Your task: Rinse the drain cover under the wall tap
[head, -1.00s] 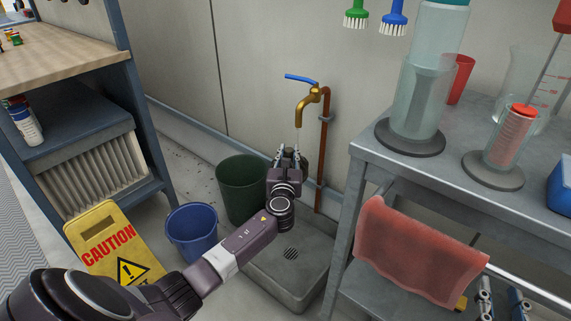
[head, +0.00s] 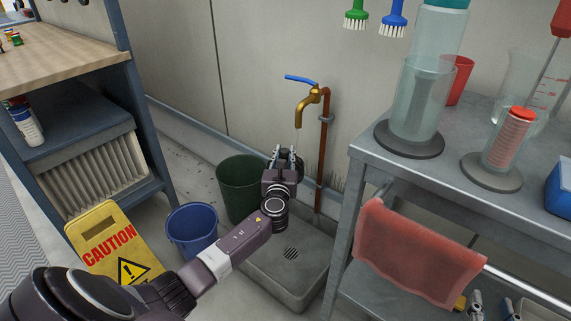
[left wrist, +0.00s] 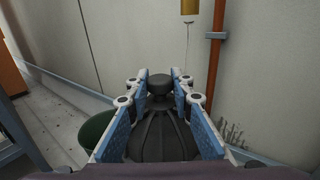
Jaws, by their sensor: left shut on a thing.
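The brass wall tap (head: 308,104) has a blue lever and a thin stream below its spout. Its spout also shows in the left wrist view (left wrist: 190,8). My left gripper (head: 285,158) is just below the tap, shut on the drain cover (left wrist: 160,135), a dark ribbed dome with a knob. The cover's dark edge shows behind the gripper in the head view (head: 312,180). I cannot tell whether the stream touches it. The grey floor basin (head: 262,273) with its slotted drain lies below. My right gripper (head: 500,307) is at the bottom right edge, fingers apart, partly cut off.
A green bucket (head: 232,190) and a blue bucket (head: 192,228) stand left of the basin, with a yellow caution sign (head: 105,240) nearby. A metal cart (head: 430,165) with glassware and a red towel (head: 415,255) stands right. A copper pipe (head: 322,150) runs down the wall.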

